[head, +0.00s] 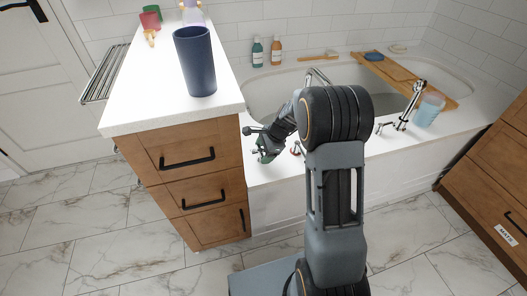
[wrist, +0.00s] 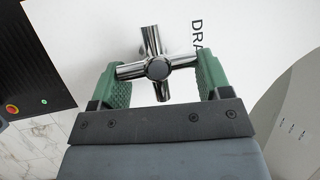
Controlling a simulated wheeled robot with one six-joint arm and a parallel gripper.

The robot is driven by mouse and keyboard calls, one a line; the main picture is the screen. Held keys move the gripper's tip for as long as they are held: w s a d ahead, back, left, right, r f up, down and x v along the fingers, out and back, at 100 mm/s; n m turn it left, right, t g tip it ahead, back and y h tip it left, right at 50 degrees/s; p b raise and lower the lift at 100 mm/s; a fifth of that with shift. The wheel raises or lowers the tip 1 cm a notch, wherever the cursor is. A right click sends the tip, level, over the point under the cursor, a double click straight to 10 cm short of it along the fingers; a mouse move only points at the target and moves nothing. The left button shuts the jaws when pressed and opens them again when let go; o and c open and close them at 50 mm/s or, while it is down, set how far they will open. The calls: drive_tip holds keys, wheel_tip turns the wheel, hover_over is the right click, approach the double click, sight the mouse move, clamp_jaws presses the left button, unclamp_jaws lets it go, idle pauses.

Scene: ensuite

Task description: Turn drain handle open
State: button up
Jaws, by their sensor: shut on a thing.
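The drain handle (wrist: 158,69) is a chrome cross-shaped handle on a white surface in the wrist view, next to dark lettering of which "DRA" shows. My gripper (wrist: 161,80) has its two green ribbed fingers on either side of the cross, shut on its side arms. One arm of the cross points down toward my palm and another points up. In the head view my gripper (head: 266,150) is at the tub's near ledge, beside the cabinet. My arm and gripper hide part of the handle there.
A wooden drawer cabinet (head: 190,178) with a white top stands close left of my gripper, with a dark blue cup (head: 194,62) near its edge. The bathtub (head: 262,98) lies behind my arm. A chrome tap set (head: 408,108) and a light blue cup (head: 428,112) are to the right.

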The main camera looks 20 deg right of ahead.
drive_tip(key=shift+n, duration=0.3)
drive_tip(key=n+g+p, duration=0.1)
drive_tip(key=n+p, duration=0.1)
drive_tip(key=n, duration=0.1)
drive_tip(key=shift+w+g+y, duration=0.1)
drive_tip(key=shift+g+y, duration=0.2)
drive_tip(key=n+p, duration=0.1)
drive_tip(key=n+g+p, duration=0.1)
drive_tip(key=n, duration=0.1)
drive_tip(key=n+g+p, duration=0.1)
drive_tip(key=n, duration=0.1)
drive_tip(key=shift+w+a, duration=0.15)
drive_tip(key=shift+w, duration=0.1)
drive_tip(key=n+g+p, duration=0.1)
drive_tip(key=n, duration=0.1)
drive_tip(key=n+g+h+p, duration=0.1)
drive_tip(key=n, duration=0.1)
drive_tip(key=shift+w+a+n, duration=0.15)
drive_tip(key=shift+a+n, duration=0.05)
drive_tip(key=shift+n, duration=0.2)
drive_tip(key=shift+w+a+f+n+g+h+p, duration=0.1)
drive_tip(key=shift+n+g+h+p, duration=0.3)
drive_tip(key=shift+n, duration=0.7)
drive_tip(key=shift+a+n+g+h+p, duration=0.1)
drive_tip(key=shift+n+g+h+p, duration=0.3)
drive_tip(key=shift+n, duration=0.7)
